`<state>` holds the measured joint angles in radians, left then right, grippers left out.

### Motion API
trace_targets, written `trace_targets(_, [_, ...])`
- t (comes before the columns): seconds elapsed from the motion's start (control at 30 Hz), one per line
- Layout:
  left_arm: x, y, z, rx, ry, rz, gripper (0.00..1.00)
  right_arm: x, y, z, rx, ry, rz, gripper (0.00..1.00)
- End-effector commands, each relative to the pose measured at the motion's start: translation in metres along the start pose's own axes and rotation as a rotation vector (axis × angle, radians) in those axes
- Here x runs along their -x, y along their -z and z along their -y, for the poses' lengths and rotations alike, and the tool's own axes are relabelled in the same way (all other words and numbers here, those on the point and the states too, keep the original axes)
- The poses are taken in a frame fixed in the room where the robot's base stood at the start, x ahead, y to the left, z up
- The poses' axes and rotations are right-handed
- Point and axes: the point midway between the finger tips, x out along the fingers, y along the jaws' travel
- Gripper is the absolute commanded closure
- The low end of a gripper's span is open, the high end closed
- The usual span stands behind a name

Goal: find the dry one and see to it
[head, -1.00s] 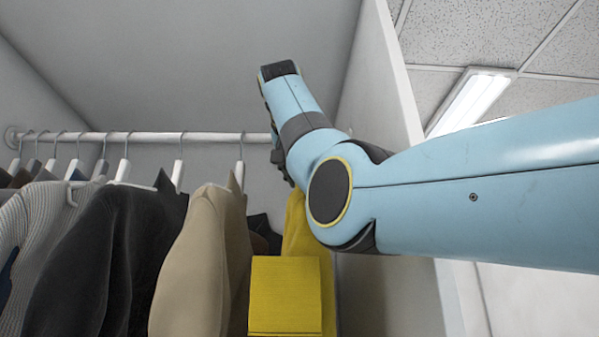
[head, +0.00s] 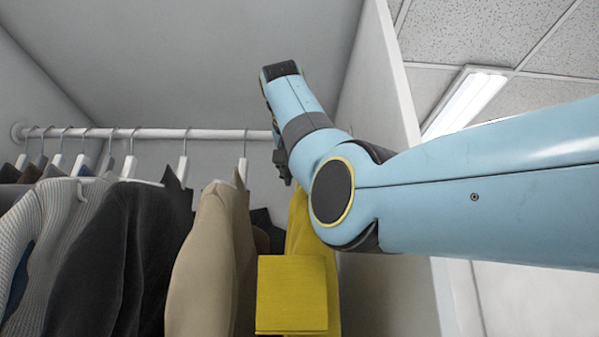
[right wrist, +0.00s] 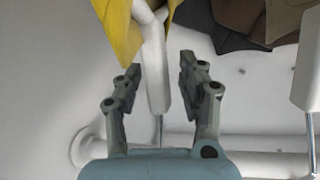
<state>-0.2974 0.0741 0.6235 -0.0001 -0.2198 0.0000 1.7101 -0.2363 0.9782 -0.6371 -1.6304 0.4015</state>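Several garments hang on white hangers from a rail (head: 215,134). A yellow garment (head: 292,295) hangs at the right end; part of it shows in the right wrist view (right wrist: 118,28). To its left hang a beige garment (head: 214,255), a dark grey jacket (head: 125,245) and a light grey ribbed knit (head: 45,225). I cannot tell which is dry. My right gripper (head: 284,172) is up by the rail's right end, partly hidden by its arm. In the right wrist view it is open (right wrist: 158,70), its fingers on either side of the yellow garment's white hanger (right wrist: 153,75). My left gripper is out of view.
The closet's right side wall (head: 375,110) stands close beside my right arm. The rail's end mount (right wrist: 82,148) is near the gripper. Dark brown garments (right wrist: 235,28) hang close on the other side. Open room with a ceiling light (head: 466,100) lies beyond the wall.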

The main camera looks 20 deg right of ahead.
Motion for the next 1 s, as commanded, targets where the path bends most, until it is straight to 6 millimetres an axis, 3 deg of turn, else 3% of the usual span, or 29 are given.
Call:
trace_targets(0.27, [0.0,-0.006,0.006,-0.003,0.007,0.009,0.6,0.006,-0.002,0.001,0.002,0.0,0.004,0.6])
trace_targets(0.7, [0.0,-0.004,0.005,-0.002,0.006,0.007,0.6,0.095,-0.001,0.001,-0.001,0.003,0.0,0.6])
trace_targets(1.0, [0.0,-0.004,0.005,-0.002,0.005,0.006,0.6,0.119,0.0,0.0,0.0,0.0,0.001,0.6])
